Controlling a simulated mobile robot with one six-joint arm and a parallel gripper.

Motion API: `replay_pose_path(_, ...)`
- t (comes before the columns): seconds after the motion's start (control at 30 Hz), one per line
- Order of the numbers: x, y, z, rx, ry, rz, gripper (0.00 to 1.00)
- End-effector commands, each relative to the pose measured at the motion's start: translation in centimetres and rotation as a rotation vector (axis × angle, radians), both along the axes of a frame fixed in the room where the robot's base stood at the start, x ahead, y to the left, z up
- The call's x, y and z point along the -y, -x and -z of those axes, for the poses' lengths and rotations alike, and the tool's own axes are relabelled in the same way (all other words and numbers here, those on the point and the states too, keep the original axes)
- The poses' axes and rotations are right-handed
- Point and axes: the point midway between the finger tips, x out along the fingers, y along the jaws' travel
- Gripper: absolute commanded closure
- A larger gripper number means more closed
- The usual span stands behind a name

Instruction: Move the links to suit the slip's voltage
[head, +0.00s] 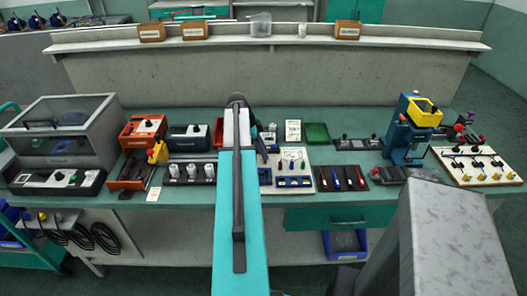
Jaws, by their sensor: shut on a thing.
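A white board (295,167) with small coloured pegs and dark blue blocks (293,182) stands on the bench right of my arm; it may hold the links, but they are too small to tell. A white printed card (293,130) stands behind it, and a small paper slip (153,193) lies at the bench's front edge on the left. No writing is readable. My gripper is mostly hidden by my own arm; a dark part of it (261,148) seems to show just left of the board. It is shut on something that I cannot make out.
On the bench, an orange unit (143,131) and a clear-lidded cabinet (62,125) stand left. A screwdriver tray (341,178), a blue press (407,140) and a peg board (478,165) stand right. A green tray (317,133) sits behind.

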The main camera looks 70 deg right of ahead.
Motion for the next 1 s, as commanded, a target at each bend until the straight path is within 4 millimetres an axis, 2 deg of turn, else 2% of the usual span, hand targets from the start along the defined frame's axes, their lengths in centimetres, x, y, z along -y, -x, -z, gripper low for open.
replay_pose_path(0.1,0.0,0.0,0.3,0.0,0.0,0.0,1.0)
replay_pose_path(0.13,0.0,0.0,0.2,0.0,0.0,0.0,0.8)
replay_pose_path(0.2,0.0,0.0,0.2,0.0,0.0,0.0,0.68)
replay_pose_path(0.23,0.0,0.0,0.2,0.0,0.0,0.0,0.67)
replay_pose_path(0.73,0.0,-0.1,-0.3,0.0,0.0,0.0,0.67)
replay_pose_path(1.0,-0.3,-1.0,-2.4,0.0,0.001,0.0,0.67)
